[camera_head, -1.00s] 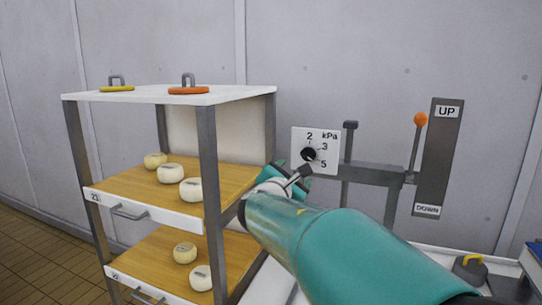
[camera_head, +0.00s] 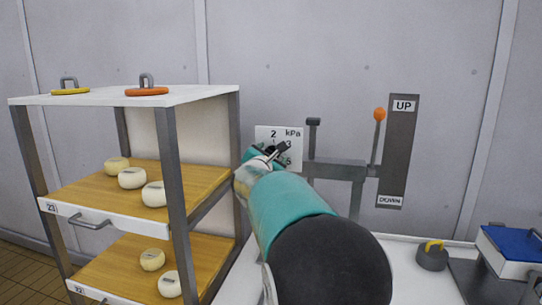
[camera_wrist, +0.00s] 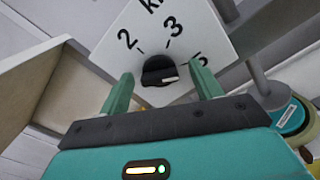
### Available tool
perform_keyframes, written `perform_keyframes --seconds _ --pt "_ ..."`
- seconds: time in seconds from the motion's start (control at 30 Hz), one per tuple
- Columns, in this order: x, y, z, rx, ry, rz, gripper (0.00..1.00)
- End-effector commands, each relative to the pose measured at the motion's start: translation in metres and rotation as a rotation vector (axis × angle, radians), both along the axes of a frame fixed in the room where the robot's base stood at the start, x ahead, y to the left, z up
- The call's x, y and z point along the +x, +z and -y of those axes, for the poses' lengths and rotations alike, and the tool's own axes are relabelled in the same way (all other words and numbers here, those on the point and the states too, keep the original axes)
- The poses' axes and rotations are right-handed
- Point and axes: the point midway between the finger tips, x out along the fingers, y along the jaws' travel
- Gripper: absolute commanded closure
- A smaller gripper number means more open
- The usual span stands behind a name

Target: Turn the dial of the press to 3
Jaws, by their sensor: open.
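The press dial is a black round knob (camera_wrist: 158,68) on a white panel (camera_wrist: 105,50) marked 2, 3, 5 and kPa. A white mark on the knob's right side points roughly toward the 5 side, not at the 3. My gripper (camera_wrist: 163,76) is open, one finger on each side of the knob. I cannot tell whether either finger touches it. In the head view my gripper (camera_head: 268,152) is in front of the panel (camera_head: 264,132) and hides the knob and part of the numbers.
A shelf rack (camera_head: 190,93) with cheeses stands at left, close to my arm. Right of the panel are a grey bracket (camera_head: 338,170), a lever with an orange ball (camera_head: 379,114) and an UP/DOWN plate (camera_head: 399,150). A weight with a yellow handle (camera_head: 432,257) sits at right.

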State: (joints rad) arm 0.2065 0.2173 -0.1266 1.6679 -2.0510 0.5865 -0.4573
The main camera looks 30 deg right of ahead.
Motion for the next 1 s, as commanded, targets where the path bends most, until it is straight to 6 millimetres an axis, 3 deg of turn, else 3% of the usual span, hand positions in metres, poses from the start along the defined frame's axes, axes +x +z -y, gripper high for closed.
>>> perform_keyframes --seconds 0.33,0.57,1.0 --pt "0.005 -0.0002 0.0029 0.0 0.001 0.0 0.35" --pt "0.0047 -0.0003 0.0029 0.001 0.001 -0.001 0.8" --pt "0.0046 -0.0003 0.0028 -0.045 0.0 -0.051 0.8"
